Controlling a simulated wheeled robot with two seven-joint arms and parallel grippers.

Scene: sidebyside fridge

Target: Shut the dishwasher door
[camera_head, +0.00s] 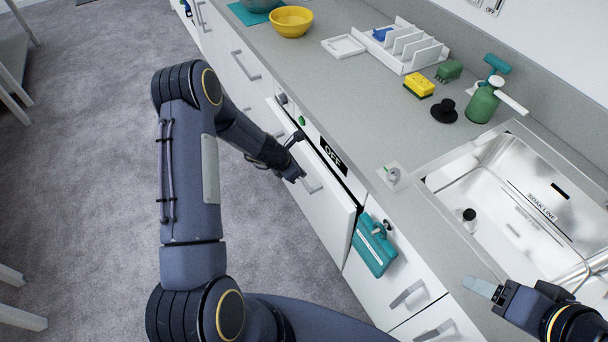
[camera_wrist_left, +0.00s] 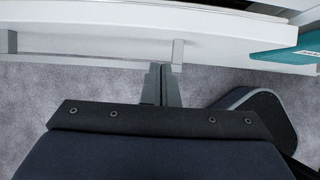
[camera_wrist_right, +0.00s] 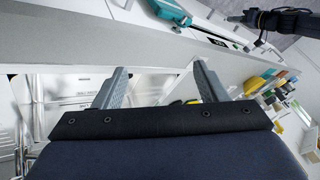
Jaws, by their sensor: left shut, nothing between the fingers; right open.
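The dishwasher door (camera_head: 325,205) is a white front panel under the counter, with its top edge tilted out a little and a dark gap behind it. Its grey bar handle (camera_head: 312,184) is on the outer face; the door (camera_wrist_left: 90,40) and handle (camera_wrist_left: 178,52) also show in the left wrist view. My left gripper (camera_head: 299,176) is shut and empty at the handle; its fingertips (camera_wrist_left: 160,68) overlap the bar, and I cannot tell whether they touch. My right gripper (camera_head: 481,288) is open and empty over the counter beside the sink; its spread fingers show in the right wrist view (camera_wrist_right: 157,78).
A teal object (camera_head: 374,247) hangs on the cabinet right of the door. The sink (camera_head: 500,200), a green spray bottle (camera_head: 484,104), a yellow sponge (camera_head: 419,85) and a yellow bowl (camera_head: 291,21) are on the counter. The floor in front is clear.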

